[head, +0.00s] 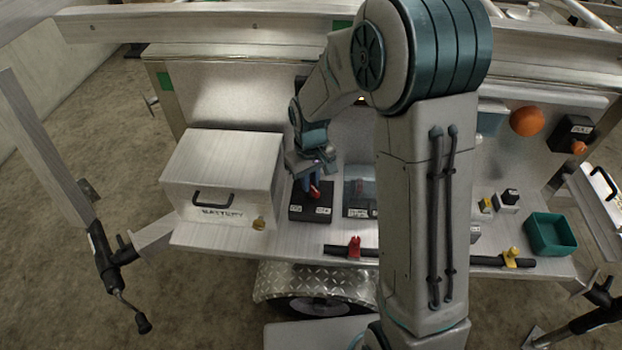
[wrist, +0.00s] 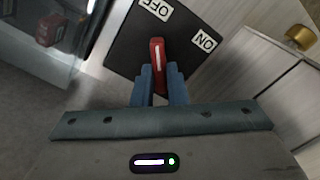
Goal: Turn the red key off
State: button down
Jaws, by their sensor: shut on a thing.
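The red key (wrist: 157,52) stands on a black switch box (wrist: 128,45) with white OFF and ON labels. In the wrist view, OFF is above the key and ON is to its right. The white stripe on the key runs nearly straight up in that view; I cannot tell its exact switch position. My gripper (wrist: 159,70) is shut on the red key, with one blue finger on each side. In the head view, the black box (head: 312,212) sits on the shelf right of the battery box, and my gripper (head: 312,186) reaches down over it, partly hiding the key.
A second switch under a clear cover (head: 361,190) stands close on the right. The metal battery box (head: 222,175) is close on the left. A green bin (head: 551,235) and an orange ball (head: 526,121) are farther right.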

jog(key=shift+n, duration=0.5)
jog(key=c, duration=1.4)
grip_release()
jog(key=shift+c, duration=0.2)
notch_tip(320, 180, up, 14)
jog(key=p, duration=0.1)
